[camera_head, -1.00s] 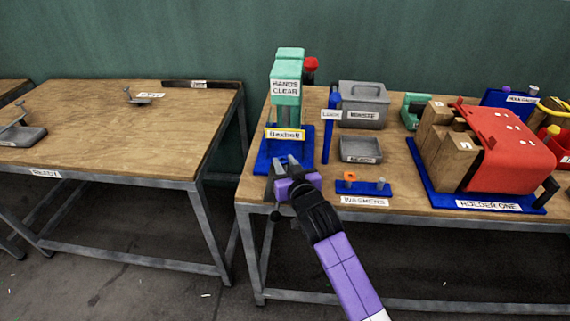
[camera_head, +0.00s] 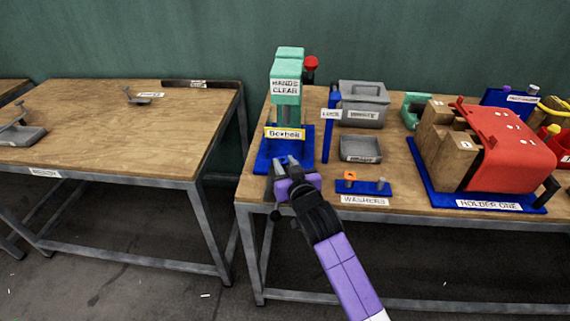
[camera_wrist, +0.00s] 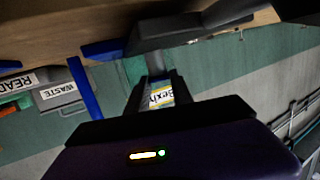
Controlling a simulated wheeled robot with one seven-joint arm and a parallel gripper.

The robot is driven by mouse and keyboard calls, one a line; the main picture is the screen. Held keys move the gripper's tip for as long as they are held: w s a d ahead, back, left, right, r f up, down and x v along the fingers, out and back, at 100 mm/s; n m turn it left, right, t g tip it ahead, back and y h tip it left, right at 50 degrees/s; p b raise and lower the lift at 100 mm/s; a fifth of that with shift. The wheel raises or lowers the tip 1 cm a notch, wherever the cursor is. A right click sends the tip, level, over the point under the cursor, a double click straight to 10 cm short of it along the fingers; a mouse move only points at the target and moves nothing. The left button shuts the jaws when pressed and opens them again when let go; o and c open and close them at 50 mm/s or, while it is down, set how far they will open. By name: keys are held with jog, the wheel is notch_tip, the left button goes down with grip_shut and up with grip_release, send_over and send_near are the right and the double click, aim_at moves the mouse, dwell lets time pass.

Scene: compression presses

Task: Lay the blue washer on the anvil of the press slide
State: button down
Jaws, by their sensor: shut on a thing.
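The press (camera_head: 286,90) is green on a blue base (camera_head: 303,150), with a "HANDS CLEAR" sign and a yellow-edged name plate (camera_head: 284,134); the plate also shows in the wrist view (camera_wrist: 161,94). My gripper (camera_head: 286,163) is low in front of the press, its two fingers pointing at it. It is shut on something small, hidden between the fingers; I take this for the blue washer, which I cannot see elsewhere. A dark grey part (camera_wrist: 190,32), seemingly the press slide, lies close by the fingertips in the wrist view. The anvil is not clearly visible.
The blue washer rack (camera_head: 365,187) has an orange washer (camera_head: 350,175) on one post and a bare grey post (camera_head: 383,183). A blue upright (camera_head: 327,140), a grey tray (camera_head: 360,148) and a waste bin (camera_head: 363,103) stand right of the press.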

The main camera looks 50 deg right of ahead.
dwell(0.4)
jog(key=c, duration=1)
grip_release()
jog(key=shift+c, duration=0.2)
jog(key=b+v, duration=0.1)
jog(key=v, duration=0.6)
jog(key=shift+s+a+f, duration=0.1)
jog(key=shift+s+a, duration=0.05)
jog(key=shift+s, duration=0.05)
jog(key=shift+s+a, duration=0.1)
jog(key=shift+s, duration=0.05)
